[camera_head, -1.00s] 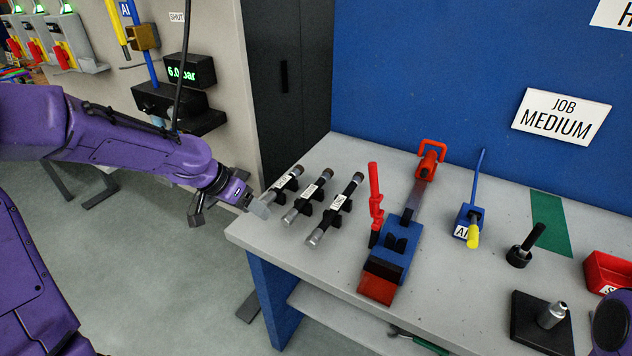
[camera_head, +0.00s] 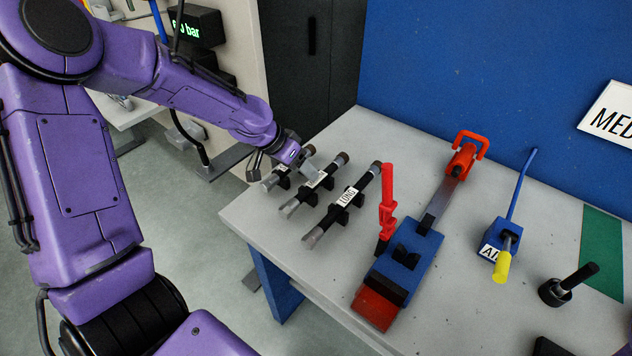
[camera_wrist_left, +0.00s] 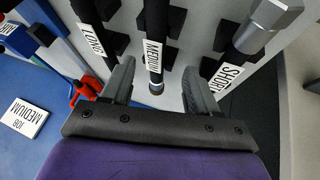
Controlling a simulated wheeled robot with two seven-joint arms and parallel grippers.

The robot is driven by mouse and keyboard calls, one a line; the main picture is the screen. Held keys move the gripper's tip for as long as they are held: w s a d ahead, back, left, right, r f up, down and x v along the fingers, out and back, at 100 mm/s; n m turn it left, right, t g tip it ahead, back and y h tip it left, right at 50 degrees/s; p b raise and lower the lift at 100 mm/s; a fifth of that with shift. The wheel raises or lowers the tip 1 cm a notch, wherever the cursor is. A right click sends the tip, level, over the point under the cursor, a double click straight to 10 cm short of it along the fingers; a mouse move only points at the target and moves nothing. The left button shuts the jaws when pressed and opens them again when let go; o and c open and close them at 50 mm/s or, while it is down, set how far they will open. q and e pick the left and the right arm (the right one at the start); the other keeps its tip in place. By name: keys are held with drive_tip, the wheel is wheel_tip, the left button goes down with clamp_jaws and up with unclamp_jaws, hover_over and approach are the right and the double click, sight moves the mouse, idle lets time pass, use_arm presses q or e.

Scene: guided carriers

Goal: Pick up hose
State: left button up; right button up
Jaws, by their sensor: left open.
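Three black hoses with metal ends lie side by side in black holders at the left end of the grey table. They are the short hose (camera_wrist_left: 236,55), the medium hose (camera_head: 315,183) and the long hose (camera_head: 343,204), each with a white label. In the left wrist view the medium hose (camera_wrist_left: 154,45) points in between the two grey fingers (camera_wrist_left: 160,82). I cannot tell how high the fingers are above it. My right gripper is out of view.
A red upright handle (camera_head: 387,205) and a blue clamp fixture (camera_head: 410,262) stand right of the long hose. A blue air block (camera_head: 497,236) with a yellow tip is further right. A blue panel (camera_head: 470,70) rises behind the table (camera_head: 300,250).

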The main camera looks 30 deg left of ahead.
sight(317, 182)
use_arm(q)
drive_tip(key=x, duration=0.5)
drive_tip(key=shift+d+p, duration=0.15)
drive_tip(key=shift+p, duration=0.25)
drive_tip(key=shift+s, duration=0.15)
clamp_jaws()
